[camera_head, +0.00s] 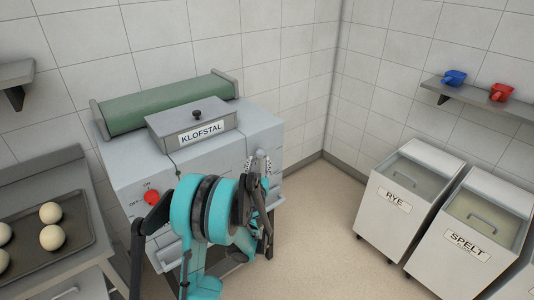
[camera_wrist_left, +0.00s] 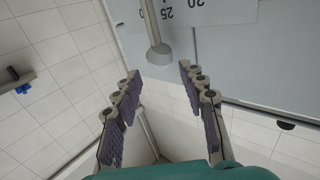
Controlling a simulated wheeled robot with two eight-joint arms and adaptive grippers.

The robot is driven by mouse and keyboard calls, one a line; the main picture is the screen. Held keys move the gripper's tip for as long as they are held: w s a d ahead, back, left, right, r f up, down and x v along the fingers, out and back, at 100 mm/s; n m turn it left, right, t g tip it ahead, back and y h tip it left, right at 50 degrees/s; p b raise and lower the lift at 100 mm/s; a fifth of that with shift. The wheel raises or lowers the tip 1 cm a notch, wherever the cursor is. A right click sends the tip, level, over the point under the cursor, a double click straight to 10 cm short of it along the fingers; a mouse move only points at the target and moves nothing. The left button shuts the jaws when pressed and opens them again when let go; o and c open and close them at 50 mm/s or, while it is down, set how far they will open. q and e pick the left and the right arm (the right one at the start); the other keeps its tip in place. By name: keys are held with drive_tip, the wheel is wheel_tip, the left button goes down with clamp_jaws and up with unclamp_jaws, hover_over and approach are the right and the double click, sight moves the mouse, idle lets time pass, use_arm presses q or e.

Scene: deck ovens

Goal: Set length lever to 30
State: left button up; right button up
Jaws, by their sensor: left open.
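The grey dough machine (camera_head: 140,160) labelled KLOFSTAL stands against the wall in the head view. In the left wrist view its length lever (camera_wrist_left: 160,55), a grey rod with a rounded end, hangs over a number scale (camera_wrist_left: 208,18). The marks 20 and 25 are readable; the rod lies just left of 25, and its exact setting cannot be told. My left gripper (camera_head: 258,165) is at the machine's right front. In the wrist view its open fingers (camera_wrist_left: 159,72) stand on either side of the lever's end, with gaps on both sides. My right gripper is out of view.
A red on/off switch (camera_head: 152,197) is on the machine's front. A tray (camera_head: 75,228) with dough balls is at the left. Bins marked RYE (camera_head: 385,225) and SPELT (camera_head: 450,265) stand right, below a shelf (camera_head: 460,92) with scoops. The floor between is clear.

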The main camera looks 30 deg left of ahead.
sight(260, 155)
use_arm(q)
drive_tip(key=b+x, duration=0.1)
drive_tip(key=x, duration=0.3)
drive_tip(key=shift+w+a+f, duration=0.1)
drive_tip(key=shift+w+a, duration=0.05)
drive_tip(key=shift+w, duration=0.1)
drive_tip(key=shift+w+a, duration=0.35)
drive_tip(key=shift+w, duration=0.3)
clamp_jaws()
